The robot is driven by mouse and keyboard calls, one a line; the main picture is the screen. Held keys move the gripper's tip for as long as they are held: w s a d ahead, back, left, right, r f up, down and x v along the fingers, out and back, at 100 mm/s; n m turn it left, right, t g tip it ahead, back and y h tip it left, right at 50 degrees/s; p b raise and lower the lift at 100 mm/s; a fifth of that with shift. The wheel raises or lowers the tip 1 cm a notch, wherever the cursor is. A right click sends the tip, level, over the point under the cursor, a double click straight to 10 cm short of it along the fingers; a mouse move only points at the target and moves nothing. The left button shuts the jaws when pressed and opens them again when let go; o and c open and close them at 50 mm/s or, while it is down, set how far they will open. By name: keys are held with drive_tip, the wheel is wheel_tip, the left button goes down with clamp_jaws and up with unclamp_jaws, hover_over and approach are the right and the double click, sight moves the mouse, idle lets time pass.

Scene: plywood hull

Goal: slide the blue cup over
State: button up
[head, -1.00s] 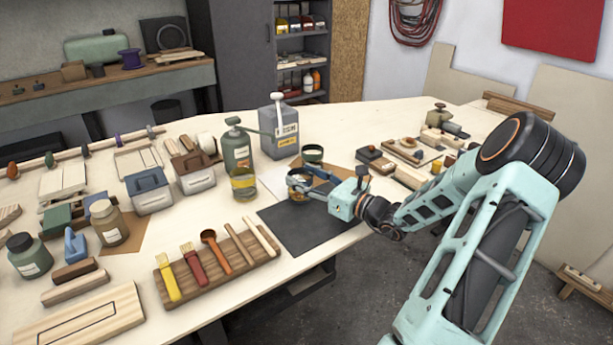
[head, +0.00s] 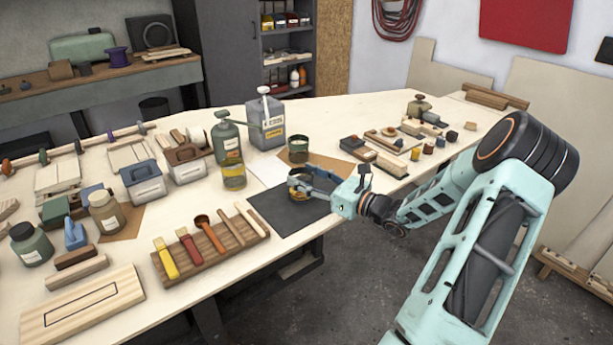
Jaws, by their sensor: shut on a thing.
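The blue cup (head: 295,191) is small and open-topped, with something amber showing at it, and stands at the dark mat (head: 283,215) near the table's front edge. My gripper (head: 303,184) reaches in from the right, low over the table, and is shut on the cup. The fingers hide part of the cup's wall, and I cannot tell whether its base touches the mat. A dark green cup (head: 298,150) stands apart behind it, by a brown sheet.
A wooden tool rack (head: 212,247) with brushes lies left of the mat. A yellow jar (head: 234,176), a green bottle (head: 227,143) and a grey can (head: 267,124) stand behind left. Small blocks (head: 400,145) lie to the right. A white sheet (head: 267,172) lies behind the mat.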

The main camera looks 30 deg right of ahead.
drive_tip(key=shift+d, duration=0.1)
drive_tip(key=o, duration=1.3)
drive_tip(key=shift+v, duration=3.65)
drive_tip(key=shift+r, duration=0.1)
